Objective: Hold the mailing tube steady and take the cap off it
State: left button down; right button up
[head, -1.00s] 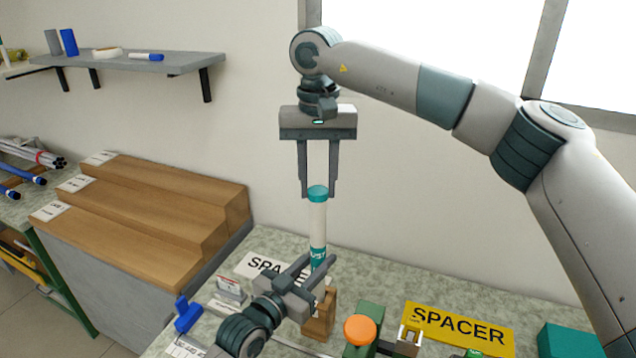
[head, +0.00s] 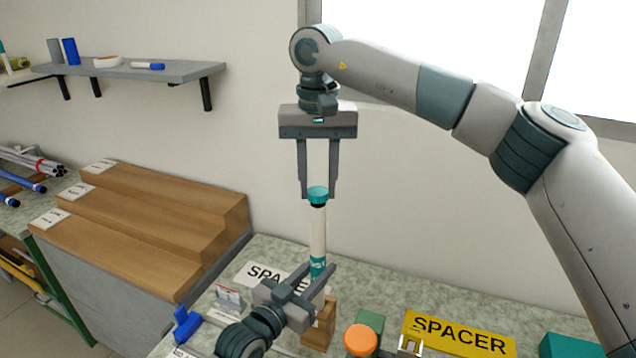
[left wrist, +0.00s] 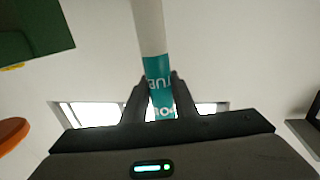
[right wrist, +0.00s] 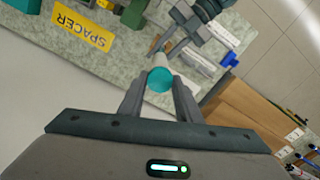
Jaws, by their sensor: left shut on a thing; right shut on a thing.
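The mailing tube (head: 317,235) is white with a teal lettered band near its lower part and stands upright. Its teal cap (head: 318,192) is at the top, with a narrow dark band between cap and white tube. My right gripper (head: 318,196) comes from above, shut on the cap; the cap also shows between its fingers in the right wrist view (right wrist: 160,81). My left gripper (head: 318,272) is shut on the tube at the teal band, which the left wrist view shows between its fingers (left wrist: 159,82). The tube's bottom is hidden behind the left gripper.
A wooden block (head: 319,328) stands close by the tube's lower end. An orange round-topped thing (head: 361,340) and a yellow SPACER sign (head: 458,334) are to the right. A blue object (head: 186,325) lies left. Wooden steps (head: 150,225) stand further left; the wall is behind.

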aim_at(318, 191)
jog(key=shift+r, duration=2)
pick_arm(q)
jog(key=c, duration=1.4)
grip_release()
jog(key=shift+o, duration=0.2)
jog(key=shift+s+a+f, duration=0.1)
jog(key=shift+s+a, duration=0.2)
jog(key=shift+s, duration=0.1)
pick_arm(e)
jog(key=shift+f, duration=0.2)
pick_arm(q)
jog(key=b+v, duration=0.3)
jog(key=v, duration=0.8)
pick_arm(e)
notch_tip(318, 191, down, 3)
jog(key=shift+r, duration=0.15)
